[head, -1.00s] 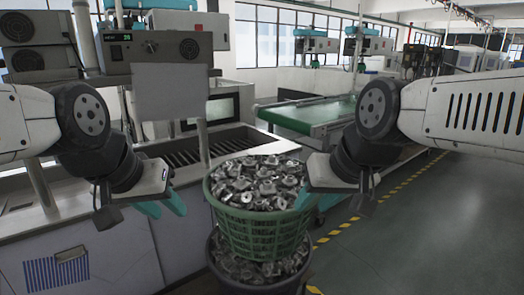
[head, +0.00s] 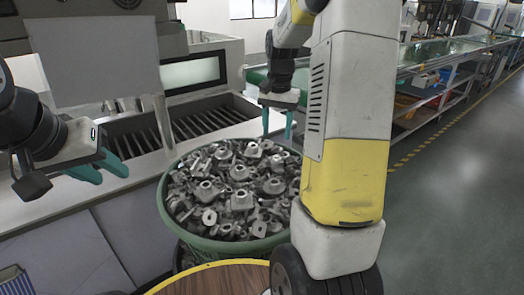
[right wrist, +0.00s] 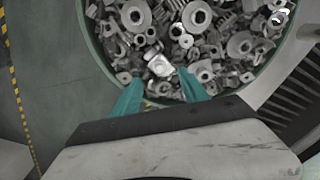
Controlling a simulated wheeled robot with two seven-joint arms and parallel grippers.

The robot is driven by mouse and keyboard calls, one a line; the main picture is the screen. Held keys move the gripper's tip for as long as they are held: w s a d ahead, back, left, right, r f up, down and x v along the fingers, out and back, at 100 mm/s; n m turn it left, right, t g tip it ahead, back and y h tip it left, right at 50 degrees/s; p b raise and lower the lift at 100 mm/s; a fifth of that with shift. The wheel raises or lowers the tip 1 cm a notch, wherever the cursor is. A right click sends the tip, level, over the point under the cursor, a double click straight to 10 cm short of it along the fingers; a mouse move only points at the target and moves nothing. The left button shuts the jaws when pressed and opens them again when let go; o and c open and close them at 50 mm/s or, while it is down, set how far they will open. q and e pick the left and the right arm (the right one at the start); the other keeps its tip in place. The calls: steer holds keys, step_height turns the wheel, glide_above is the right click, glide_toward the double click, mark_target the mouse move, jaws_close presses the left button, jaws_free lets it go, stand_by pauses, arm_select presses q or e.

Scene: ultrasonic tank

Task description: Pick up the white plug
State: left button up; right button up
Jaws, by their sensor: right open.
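I cannot make out a white plug for certain in either view. The green basket (head: 168,215) is full of grey metal parts (head: 235,185), which also fill the right wrist view (right wrist: 200,45). A small pale, bright piece (right wrist: 280,16) lies near the far rim there, too small to identify. My right gripper (head: 277,136) is open and empty above the basket's right back part. In the right wrist view its teal fingers (right wrist: 161,76) point at the parts near the rim. My left gripper (head: 115,181) is open and empty, left of the basket.
A machine with a slatted tank (head: 190,122) stands behind the basket. A hanging grey panel (head: 95,60) is above it at the left. A round brown top with a yellow rim (head: 215,280) is in front of the basket. The floor (head: 450,200) at the right is clear.

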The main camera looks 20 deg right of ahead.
mark_target(277, 159)
steer(key=f, duration=0.6)
steer(key=w+f, duration=0.1)
steer(key=f, duration=0.2)
steer(key=shift+d+f, duration=0.15)
steer(key=shift+d, duration=0.25)
jaws_close()
